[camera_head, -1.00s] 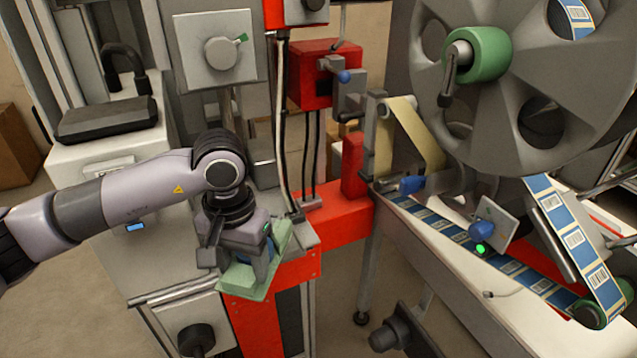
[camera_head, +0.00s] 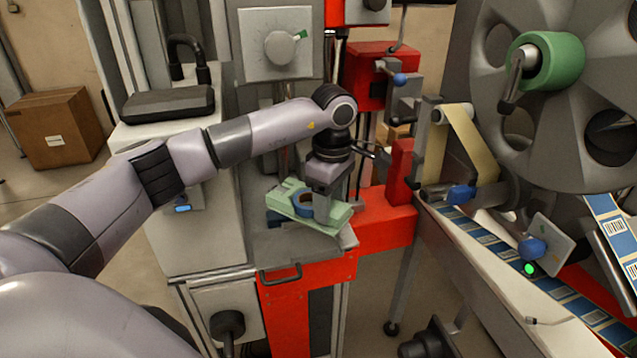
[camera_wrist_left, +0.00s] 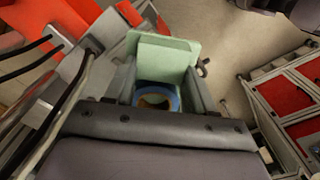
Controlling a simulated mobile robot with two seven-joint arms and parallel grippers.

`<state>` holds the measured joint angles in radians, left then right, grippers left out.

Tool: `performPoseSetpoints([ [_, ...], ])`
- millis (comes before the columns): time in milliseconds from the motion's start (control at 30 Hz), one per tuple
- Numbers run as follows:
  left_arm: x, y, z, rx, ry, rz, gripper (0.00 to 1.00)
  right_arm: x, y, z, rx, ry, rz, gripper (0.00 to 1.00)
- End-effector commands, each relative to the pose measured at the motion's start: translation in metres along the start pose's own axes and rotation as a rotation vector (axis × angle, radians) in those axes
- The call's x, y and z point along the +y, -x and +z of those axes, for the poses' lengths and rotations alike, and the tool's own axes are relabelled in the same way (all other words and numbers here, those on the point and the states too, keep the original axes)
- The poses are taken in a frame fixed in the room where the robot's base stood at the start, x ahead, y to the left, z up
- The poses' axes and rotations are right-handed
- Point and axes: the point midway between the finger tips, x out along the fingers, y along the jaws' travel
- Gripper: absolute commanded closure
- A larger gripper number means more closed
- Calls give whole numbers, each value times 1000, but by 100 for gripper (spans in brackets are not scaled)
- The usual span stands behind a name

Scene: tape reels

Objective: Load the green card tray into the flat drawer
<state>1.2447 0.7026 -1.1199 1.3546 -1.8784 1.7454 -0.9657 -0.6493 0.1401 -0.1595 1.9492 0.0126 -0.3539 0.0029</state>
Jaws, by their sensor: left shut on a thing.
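The green card tray (camera_head: 331,219) is held by my left gripper (camera_head: 322,208) at the middle of the head view. A blue ring (camera_head: 303,203) shows in the tray beside the fingers. In the left wrist view, the tray (camera_wrist_left: 165,45) lies between the two fingers of the gripper (camera_wrist_left: 160,88), with the blue ring close to the palm. The tray is over a grey flat surface (camera_head: 285,242) with a dark handle (camera_head: 281,273) at its front, which looks like the flat drawer. I cannot tell whether the tray touches it. My right gripper is out of view.
A red frame (camera_head: 385,225) and upright red block (camera_head: 401,172) stand just right of the tray. A white conveyor with a blue label strip (camera_head: 480,236) and a large grey reel (camera_head: 545,90) fill the right. A grey dial panel (camera_head: 278,45) rises behind.

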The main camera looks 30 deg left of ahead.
Motion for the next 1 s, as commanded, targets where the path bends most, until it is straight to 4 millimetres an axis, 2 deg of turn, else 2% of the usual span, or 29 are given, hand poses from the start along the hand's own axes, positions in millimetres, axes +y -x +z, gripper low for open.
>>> performPoseSetpoints([
  [33, 7, 0, -7, 0, 113, 0, 82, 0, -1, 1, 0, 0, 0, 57],
  [200, 23, 2, -28, -3, 467, 0, 82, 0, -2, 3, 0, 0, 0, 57],
  [400, 33, 4, -44, -5, 738, -1, 82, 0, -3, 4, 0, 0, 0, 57],
  [667, 36, 1, -50, -5, 831, -3, 82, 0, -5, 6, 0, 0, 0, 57],
  [1000, 36, -30, -49, -5, 827, -3, 82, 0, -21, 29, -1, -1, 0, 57],
])
